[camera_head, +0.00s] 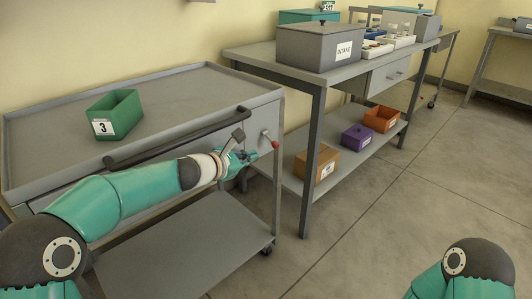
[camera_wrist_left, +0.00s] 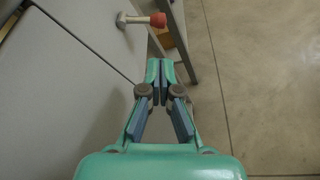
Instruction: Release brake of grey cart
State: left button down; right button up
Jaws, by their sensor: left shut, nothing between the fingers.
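The grey cart (camera_head: 190,88) stands at the left, with a dark push bar along its near side. Its brake lever (camera_head: 270,140) is a short metal rod with a red tip on the cart's side near the right corner. The lever also shows in the left wrist view (camera_wrist_left: 142,19), sticking out to the right from the grey panel. My left gripper (camera_head: 252,156) is shut and empty, just left of and slightly below the red tip. In the left wrist view its fingertips (camera_wrist_left: 160,62) are together, below the lever and apart from it. My right gripper is out of view.
A green bin (camera_head: 114,115) marked 3 sits on the cart top. A grey workbench (camera_head: 253,52) with an INTAKE box (camera_head: 322,46) stands right of the cart. Its lower shelf holds orange and purple bins. The floor (camera_head: 400,220) at right is clear.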

aim_at(271, 140)
pick_arm(q)
jog(key=p+x, duration=0.2)
jog(key=x, duration=0.6)
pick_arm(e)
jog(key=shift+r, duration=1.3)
